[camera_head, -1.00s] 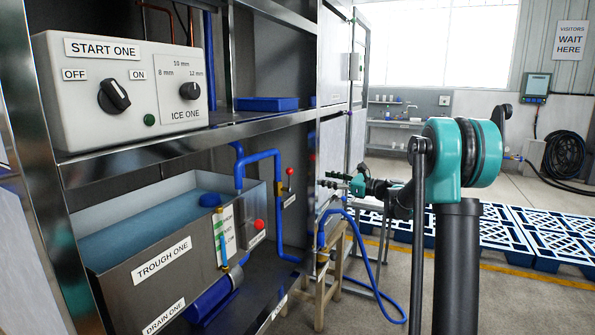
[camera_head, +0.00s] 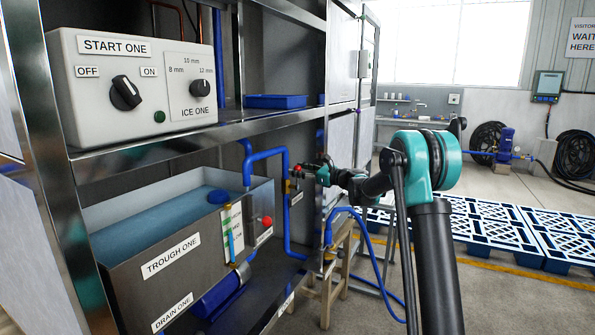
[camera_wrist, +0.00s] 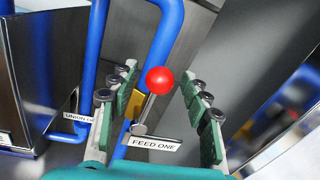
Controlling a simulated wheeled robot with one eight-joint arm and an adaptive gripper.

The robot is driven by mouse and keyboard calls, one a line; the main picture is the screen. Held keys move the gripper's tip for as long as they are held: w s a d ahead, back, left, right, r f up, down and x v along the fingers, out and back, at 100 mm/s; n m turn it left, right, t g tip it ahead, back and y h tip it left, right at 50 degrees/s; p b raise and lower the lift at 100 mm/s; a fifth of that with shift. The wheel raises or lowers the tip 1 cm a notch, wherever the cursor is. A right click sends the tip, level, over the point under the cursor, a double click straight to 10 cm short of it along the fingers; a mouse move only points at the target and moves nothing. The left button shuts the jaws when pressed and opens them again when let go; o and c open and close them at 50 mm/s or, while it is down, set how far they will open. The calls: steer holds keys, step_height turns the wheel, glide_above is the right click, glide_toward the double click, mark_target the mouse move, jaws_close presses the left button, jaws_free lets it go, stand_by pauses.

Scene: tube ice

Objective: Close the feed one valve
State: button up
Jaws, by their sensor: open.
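The feed one valve has a red ball knob (camera_wrist: 159,80) on a short metal lever (camera_wrist: 146,108), with a brass body (camera_wrist: 138,102) on a blue pipe (camera_wrist: 163,38). Its FEED ONE label (camera_wrist: 155,143) shows below the lever in the wrist view. My gripper (camera_wrist: 161,76) is open, with one green-padded finger on each side of the knob. I see gaps between the knob and both fingers. In the head view my gripper (camera_head: 306,172) is at the blue pipe (camera_head: 286,168), right of the trough, and mostly hides the valve.
TROUGH ONE (camera_head: 130,282) holds water and has another red knob (camera_head: 267,221) at its right end. The START ONE control box (camera_head: 135,88) stands on the shelf above. A wooden stool (camera_head: 333,282) and blue hose (camera_head: 375,255) stand below my arm. A metal upright lies right of the valve.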

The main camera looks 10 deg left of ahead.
steer(key=shift+w+a, duration=0.2)
steer(key=shift+a, duration=0.25)
jaws_close()
